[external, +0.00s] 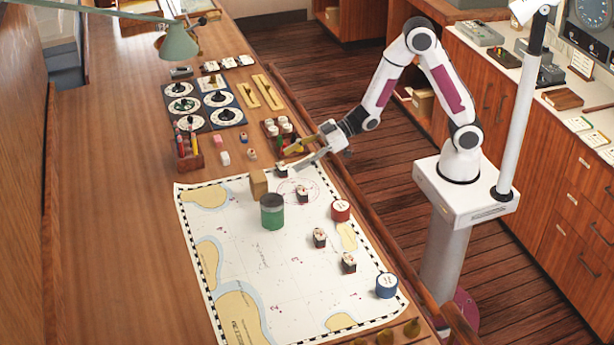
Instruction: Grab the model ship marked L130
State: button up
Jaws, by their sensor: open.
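Several small dark model ships with pale tops stand on the chart (285,280). One ship (282,171) is near the chart's far edge, beside and just below my fingertips. Another ship (302,194) stands a little nearer. Two more, a middle ship (319,238) and a near ship (348,263), stand along the chart's right side. Their markings are too small to read, so I cannot tell which is L130. My gripper (289,162) is open and reaches in from the right over the chart's far edge. I see nothing between its fingers.
A wooden block (258,183) and a green cylinder (272,212) stand left of the ships. A red round tin (341,210) and a blue one (386,285) stand along the right. A rack of small jars (279,130) is behind my gripper. The chart's lower middle is clear.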

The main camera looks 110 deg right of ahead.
aim_at(280, 166)
jog(key=shift+x, duration=2.25)
jog(key=shift+d, duration=0.2)
jog(key=c, duration=1.1)
